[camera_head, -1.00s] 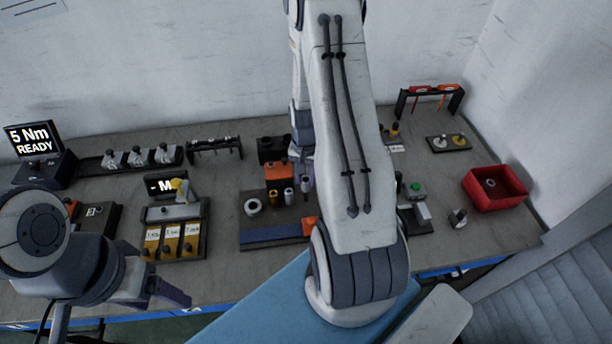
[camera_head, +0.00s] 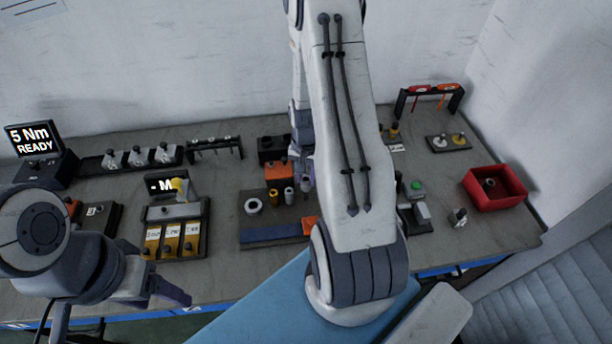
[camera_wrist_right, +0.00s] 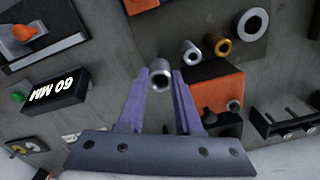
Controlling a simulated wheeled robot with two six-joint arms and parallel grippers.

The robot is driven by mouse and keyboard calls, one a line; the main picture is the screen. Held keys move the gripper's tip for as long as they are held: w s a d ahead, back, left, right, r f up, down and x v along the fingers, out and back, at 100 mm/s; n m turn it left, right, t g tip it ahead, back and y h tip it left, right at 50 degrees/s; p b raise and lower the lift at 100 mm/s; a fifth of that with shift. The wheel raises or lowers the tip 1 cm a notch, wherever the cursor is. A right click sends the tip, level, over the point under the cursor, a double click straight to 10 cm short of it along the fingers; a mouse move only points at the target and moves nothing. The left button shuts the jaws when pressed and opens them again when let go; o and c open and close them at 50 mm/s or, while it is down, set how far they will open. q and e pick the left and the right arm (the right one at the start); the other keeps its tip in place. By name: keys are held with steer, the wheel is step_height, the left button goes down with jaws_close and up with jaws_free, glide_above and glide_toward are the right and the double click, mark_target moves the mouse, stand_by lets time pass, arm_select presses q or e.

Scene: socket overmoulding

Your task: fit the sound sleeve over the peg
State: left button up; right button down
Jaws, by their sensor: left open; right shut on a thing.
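My right gripper (camera_wrist_right: 160,95) is shut on a grey metal sleeve (camera_wrist_right: 160,78), its open bore facing the camera in the right wrist view. In the head view my right arm covers most of this gripper. A second grey cylinder (camera_wrist_right: 190,50) and a brass one (camera_wrist_right: 218,44) stand on the dark board beside the held sleeve; they also show in the head view, grey (camera_head: 289,195) and brass (camera_head: 273,197). I cannot tell which part is the peg. My left gripper (camera_head: 172,292) is open and empty at the table's front left.
An orange block (camera_wrist_right: 217,91) stands close to the held sleeve. A white ring (camera_head: 253,206) lies on the board (camera_head: 268,234). A red bin (camera_head: 495,190) with a dark ring inside is at the right. A labelled tray (camera_head: 178,212) is at the left.

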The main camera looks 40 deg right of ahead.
mark_target(306, 189)
steer(key=shift+f+b, duration=2.25)
steer(key=shift+f, duration=0.8)
steer(key=c, duration=0.5)
jaws_free()
step_height(306, 189, up, 10)
steer(key=shift+r+b, duration=0.25)
steer(key=shift+b, duration=0.3)
